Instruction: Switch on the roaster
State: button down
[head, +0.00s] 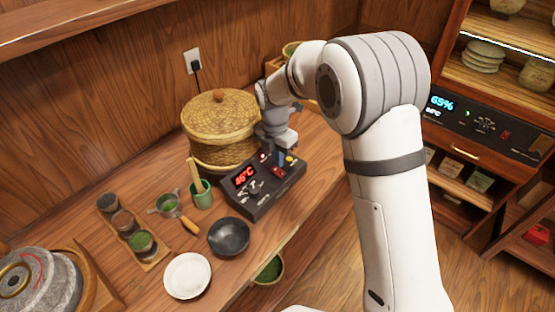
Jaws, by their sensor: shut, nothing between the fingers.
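The roaster's dark control box (264,190) sits on the wooden counter, in front of a round woven basket with a lid (220,115). Its red display (244,176) reads what looks like 45°C. A red switch (278,172) and a yellow button (290,160) are on its right part, with small knobs on the left. The switch's position is too small to tell. My gripper (291,149) is shut and empty, pointing down at the box's far right edge, near the yellow button. Whether it touches the box cannot be told.
A green cup with a wooden tool (201,195), a strainer (168,205), a black bowl (228,237) and a white dish (187,276) stand left of the box. A stone mill (35,283) is at far left. A lit cabinet (490,120) stands at right.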

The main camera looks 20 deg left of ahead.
aim_at(282, 175)
notch_tip(282, 175, up, 12)
jog(key=d+b, duration=0.1)
jog(key=shift+s+d+f, duration=0.25)
jog(key=shift+s, duration=0.05)
jog(key=s+d+r+m+t, duration=0.1)
jog(key=s+d+r+m, duration=0.2)
jog(key=d+m, duration=0.45)
jog(key=s+d+r+m, duration=0.3)
jog(key=d+m, duration=0.3)
jog(key=d, duration=0.3)
jog(key=s+d+f+m+t, duration=0.2)
jog(key=s+d+m, duration=1.1)
jog(key=m, duration=0.4)
jog(key=shift+s+f+m+t+y, duration=0.3)
jog(key=shift+s+m+y, duration=0.1)
jog(key=shift+s, duration=0.45)
